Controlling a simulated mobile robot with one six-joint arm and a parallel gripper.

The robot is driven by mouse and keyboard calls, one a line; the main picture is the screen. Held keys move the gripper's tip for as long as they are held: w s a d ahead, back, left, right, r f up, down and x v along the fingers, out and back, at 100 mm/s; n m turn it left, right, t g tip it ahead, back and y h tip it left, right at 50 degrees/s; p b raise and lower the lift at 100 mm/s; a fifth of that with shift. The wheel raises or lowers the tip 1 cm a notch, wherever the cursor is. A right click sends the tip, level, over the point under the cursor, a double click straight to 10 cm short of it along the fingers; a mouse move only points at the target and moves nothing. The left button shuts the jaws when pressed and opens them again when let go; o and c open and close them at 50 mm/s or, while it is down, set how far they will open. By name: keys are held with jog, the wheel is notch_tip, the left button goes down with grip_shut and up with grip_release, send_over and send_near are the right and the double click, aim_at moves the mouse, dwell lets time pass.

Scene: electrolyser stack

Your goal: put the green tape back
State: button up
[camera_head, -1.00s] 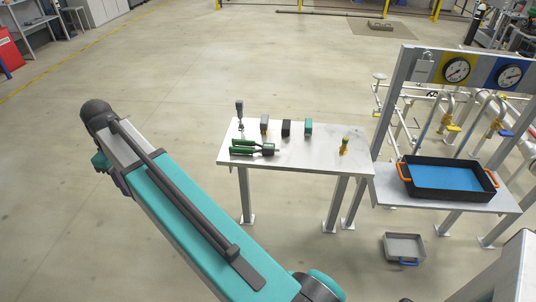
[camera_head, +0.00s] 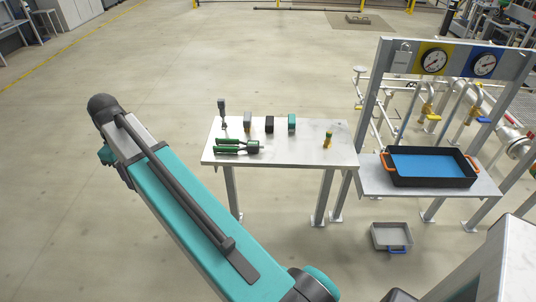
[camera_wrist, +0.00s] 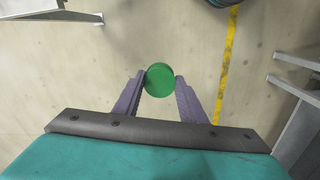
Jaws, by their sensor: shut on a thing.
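The green tape (camera_wrist: 159,80) is a round green disc in the wrist view. My gripper (camera_wrist: 159,85) is shut on it, with one purple finger on each side, and holds it above the concrete floor. In the head view my arm shows at the lower left, and its far end hides the fingers and the tape.
A small table (camera_head: 290,152) bears green-handled tools (camera_head: 235,147), a grey upright tool (camera_head: 222,110), several small blocks (camera_head: 269,124) and a yellow-green item (camera_head: 328,140). A black tray (camera_head: 440,181) with blue lining stands right, below gauges (camera_head: 434,61). A grey bin (camera_head: 391,237) is on the floor.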

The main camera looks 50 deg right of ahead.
jog(key=s+d+f+m, duration=0.1)
jog(key=s+d+m, duration=0.1)
jog(key=s+d, duration=0.5)
jog(key=s+d+f+m+b, duration=0.1)
jog(key=s+d, duration=0.1)
jog(key=d, duration=1)
jog(key=s+d+m, duration=0.2)
jog(key=s+d, duration=0.3)
jog(key=d, duration=0.4)
jog(key=s+d+f+m, duration=0.1)
jog(key=s+d, duration=0.4)
jog(key=s, duration=0.3)
jog(key=s+d+m+b, duration=0.1)
jog(key=s+d+m, duration=0.1)
jog(key=s+d, duration=0.4)
jog(key=s+d+f+m+b, duration=0.1)
jog(key=s+d, duration=0.5)
jog(key=s, duration=0.6)
jog(key=shift+f, duration=0.35)
jog(key=shift+w, duration=0.2)
